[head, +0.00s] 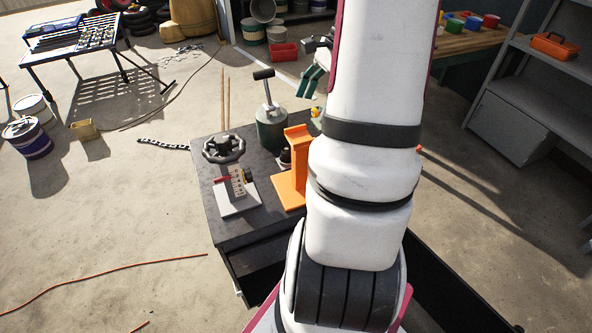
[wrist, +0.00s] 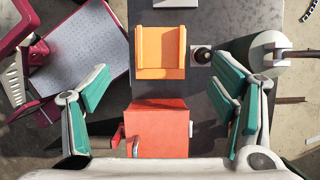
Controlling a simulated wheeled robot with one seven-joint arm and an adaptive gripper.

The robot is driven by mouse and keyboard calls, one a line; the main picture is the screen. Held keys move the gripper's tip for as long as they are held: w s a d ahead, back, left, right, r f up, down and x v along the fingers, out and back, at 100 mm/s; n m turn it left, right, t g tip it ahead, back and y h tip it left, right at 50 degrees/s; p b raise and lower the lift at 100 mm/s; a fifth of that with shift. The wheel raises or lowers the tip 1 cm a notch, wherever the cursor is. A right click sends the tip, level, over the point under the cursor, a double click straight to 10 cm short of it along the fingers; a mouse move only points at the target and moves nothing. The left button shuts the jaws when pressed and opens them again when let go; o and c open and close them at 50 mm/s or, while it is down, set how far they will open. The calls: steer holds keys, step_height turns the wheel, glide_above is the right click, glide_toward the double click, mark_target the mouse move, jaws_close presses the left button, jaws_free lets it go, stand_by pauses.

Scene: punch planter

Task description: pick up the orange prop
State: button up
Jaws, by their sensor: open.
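The orange prop (head: 292,172) stands on the dark bench top, an upright with a flat base, partly hidden by my arm in the head view. The wrist view shows it from above (wrist: 160,50), ahead of my gripper and between the lines of its fingers. My gripper (wrist: 165,95) is open and empty, with teal fingers wide apart at left and right. In the head view, only part of my gripper (head: 312,80) shows beyond my arm, above the bench's far side.
A red-orange box (wrist: 158,130) lies nearer than the prop. A black bottle (wrist: 202,55) stands close at the prop's right. A green cylinder with a lever (head: 271,128) and a handwheel (head: 224,148) share the bench (head: 236,232). A pink-edged grey surface (wrist: 85,60) is at left.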

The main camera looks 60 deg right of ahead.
mark_target(298, 138)
steer(key=x, duration=0.9)
steer(key=shift+f+p, duration=0.4)
steer(key=shift+c, duration=0.3)
jaws_close()
